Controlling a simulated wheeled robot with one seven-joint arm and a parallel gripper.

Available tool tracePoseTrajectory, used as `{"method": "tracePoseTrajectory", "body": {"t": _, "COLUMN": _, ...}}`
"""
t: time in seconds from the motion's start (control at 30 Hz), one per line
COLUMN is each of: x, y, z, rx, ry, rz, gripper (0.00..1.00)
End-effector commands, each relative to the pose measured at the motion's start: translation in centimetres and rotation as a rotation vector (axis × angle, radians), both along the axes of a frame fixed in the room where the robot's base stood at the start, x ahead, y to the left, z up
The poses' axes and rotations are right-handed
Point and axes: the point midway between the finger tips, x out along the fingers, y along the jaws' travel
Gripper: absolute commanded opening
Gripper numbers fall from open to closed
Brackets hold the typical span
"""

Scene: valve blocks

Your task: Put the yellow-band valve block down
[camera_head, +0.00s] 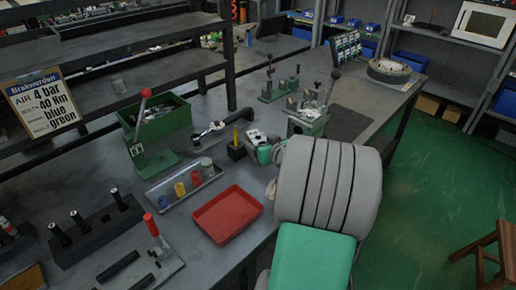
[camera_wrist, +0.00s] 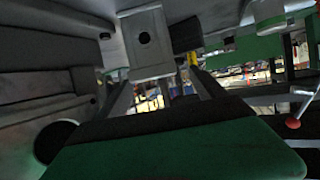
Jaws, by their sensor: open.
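A pale grey block with a dark round hole (camera_wrist: 147,45) is ahead of my gripper (camera_wrist: 163,82) in the wrist view. The two fingers are apart, and the block's lower edge shows near their tips. I cannot tell whether they touch it. No yellow band is clear on this block, so I cannot be sure that it is the yellow-band valve block. In the head view a small pale block with dark spots (camera_head: 255,135) sits on the bench beside my gripper, whose fingers are mostly hidden there by my own arm.
A black holder with a yellow piece (camera_head: 236,150) stands left of the pale block. A red tray (camera_head: 226,214) and a grey tray (camera_head: 172,197) with coloured cylinders are nearer. A vise (camera_head: 307,118) stands to the right. Bare bench (camera_head: 240,178) lies between.

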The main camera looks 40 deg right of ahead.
Motion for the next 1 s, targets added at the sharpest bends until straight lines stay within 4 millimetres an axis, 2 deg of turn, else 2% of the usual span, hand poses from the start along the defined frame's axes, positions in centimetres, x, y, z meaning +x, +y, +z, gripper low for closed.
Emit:
{"method": "tracePoseTrajectory", "body": {"t": 0.3, "x": 4.2, "y": -1.5, "z": -2.1, "rx": 0.002, "ry": 0.003, "rz": 0.003, "gripper": 0.8}}
{"method": "tracePoseTrajectory", "body": {"t": 0.57, "x": 4.6, "y": -1.7, "z": -2.3, "rx": 0.0, "ry": 0.002, "rz": -0.001, "gripper": 0.8}}
{"method": "tracePoseTrajectory", "body": {"t": 1.0, "x": 4.6, "y": -1.7, "z": -2.3, "rx": 0.001, "ry": 0.002, "rz": 0.0, "gripper": 0.44}}
